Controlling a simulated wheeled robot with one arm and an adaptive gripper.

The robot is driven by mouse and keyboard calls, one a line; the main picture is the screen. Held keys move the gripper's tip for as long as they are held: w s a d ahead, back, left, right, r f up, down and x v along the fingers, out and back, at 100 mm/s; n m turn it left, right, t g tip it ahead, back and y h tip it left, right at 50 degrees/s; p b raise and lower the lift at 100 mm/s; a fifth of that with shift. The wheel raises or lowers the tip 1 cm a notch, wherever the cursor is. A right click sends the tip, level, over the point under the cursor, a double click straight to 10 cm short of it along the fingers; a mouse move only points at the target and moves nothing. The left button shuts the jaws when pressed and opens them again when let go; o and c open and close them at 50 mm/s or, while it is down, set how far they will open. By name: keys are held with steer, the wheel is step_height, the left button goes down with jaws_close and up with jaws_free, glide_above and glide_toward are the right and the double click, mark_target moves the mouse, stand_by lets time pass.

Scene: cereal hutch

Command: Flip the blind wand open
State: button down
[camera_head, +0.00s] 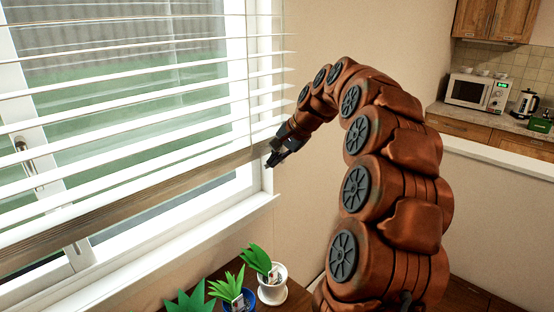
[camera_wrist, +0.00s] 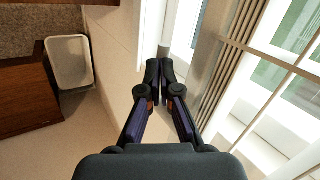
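The window blind (camera_head: 130,110) hangs in front of the window at the left in the head view, with its slats tilted so that the outside shows between them. Its slats also show at the right in the wrist view (camera_wrist: 222,75). My gripper (camera_head: 275,159) is at the blind's right end, near the window's edge and the wall. In the wrist view its two fingertips (camera_wrist: 160,76) are nearly together. I cannot make out the blind wand for sure, nor anything held between the fingertips. A narrow pale strip shows just beyond them.
Potted plants, one in a white pot (camera_head: 271,290) and one in a blue pot (camera_head: 243,298), stand below the window. The white sill (camera_head: 205,232) runs under the blind. A counter with a microwave (camera_head: 474,92) is far right. A pale bin (camera_wrist: 70,62) shows in the wrist view.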

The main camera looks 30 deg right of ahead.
steer(key=shift+s+f, duration=0.1)
steer(key=shift+f, duration=0.4)
steer(key=a+b+v, duration=0.1)
steer(key=b+v, duration=0.1)
steer(key=v, duration=1.2)
steer(key=shift+s+r, duration=0.4)
steer(key=shift+a, duration=0.1)
steer(key=s+a+f+n+g, duration=0.2)
steer(key=s+a+f, duration=0.15)
steer(key=a, duration=0.35)
steer(key=s+a+f+n+g, duration=0.1)
steer(key=s+a+f+n, duration=0.25)
steer(key=a, duration=0.35)
steer(key=s+a+f+n+g, duration=0.2)
steer(key=s+a+f, duration=0.1)
steer(key=a+f, duration=0.3)
steer(key=s+a+f+n+g+h, duration=0.1)
steer(key=s+a+f+n, duration=0.1)
steer(key=s+f, duration=0.5)
steer(key=s+a+f+n+g+h, duration=0.1)
steer(key=s+f, duration=0.6)
steer(key=s, duration=0.8)
steer(key=shift+a+f+n+g+h, duration=0.4)
steer(key=shift+a+n+g, duration=0.1)
steer(key=shift+a+n, duration=0.6)
